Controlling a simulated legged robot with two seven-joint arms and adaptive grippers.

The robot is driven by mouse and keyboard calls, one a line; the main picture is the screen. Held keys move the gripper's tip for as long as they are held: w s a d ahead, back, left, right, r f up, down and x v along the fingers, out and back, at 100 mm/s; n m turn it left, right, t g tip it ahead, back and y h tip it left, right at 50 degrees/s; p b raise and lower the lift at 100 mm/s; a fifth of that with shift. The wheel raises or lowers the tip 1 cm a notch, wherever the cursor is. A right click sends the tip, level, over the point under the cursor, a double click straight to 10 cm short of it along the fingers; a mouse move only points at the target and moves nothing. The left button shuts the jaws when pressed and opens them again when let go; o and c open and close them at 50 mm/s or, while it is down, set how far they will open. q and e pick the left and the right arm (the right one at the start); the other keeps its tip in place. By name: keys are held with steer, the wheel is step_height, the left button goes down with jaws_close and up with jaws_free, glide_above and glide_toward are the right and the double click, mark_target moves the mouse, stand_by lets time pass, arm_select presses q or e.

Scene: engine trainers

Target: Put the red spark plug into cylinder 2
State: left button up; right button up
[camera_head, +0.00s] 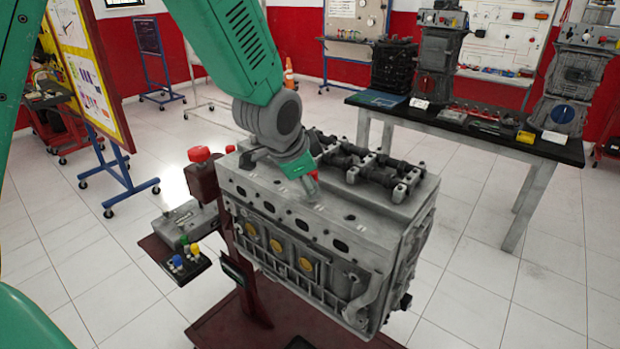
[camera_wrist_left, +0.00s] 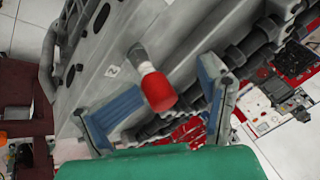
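The red spark plug (camera_wrist_left: 158,92) has a red cap, a white band and a grey metal end. In the left wrist view its metal end meets the engine top beside the label "2" (camera_wrist_left: 112,71); how deep it sits I cannot tell. In the head view only a bit of its red (camera_head: 314,176) shows beside my gripper. My left gripper (camera_head: 288,178) is over the top of the engine block (camera_head: 375,225). Its two fingers (camera_wrist_left: 165,105) stand apart on either side of the plug, with visible gaps. My right gripper is not in view.
A small dark tray (camera_head: 186,268) with blue, yellow and green plugs stands left of the engine. A red knob (camera_head: 198,154) rises behind it. Dark shafts (camera_head: 365,165) run along the engine's far top edge. A table (camera_head: 480,136) with engine parts stands at the back right.

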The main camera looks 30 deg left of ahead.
arm_select(q)
steer(key=shift+r, duration=0.1)
steer(key=shift+s+r, duration=0.15)
steer(key=shift+r, duration=0.15)
steer(key=v, duration=0.6)
steer(key=shift+s+r, duration=0.1)
steer(key=shift+s, duration=0.05)
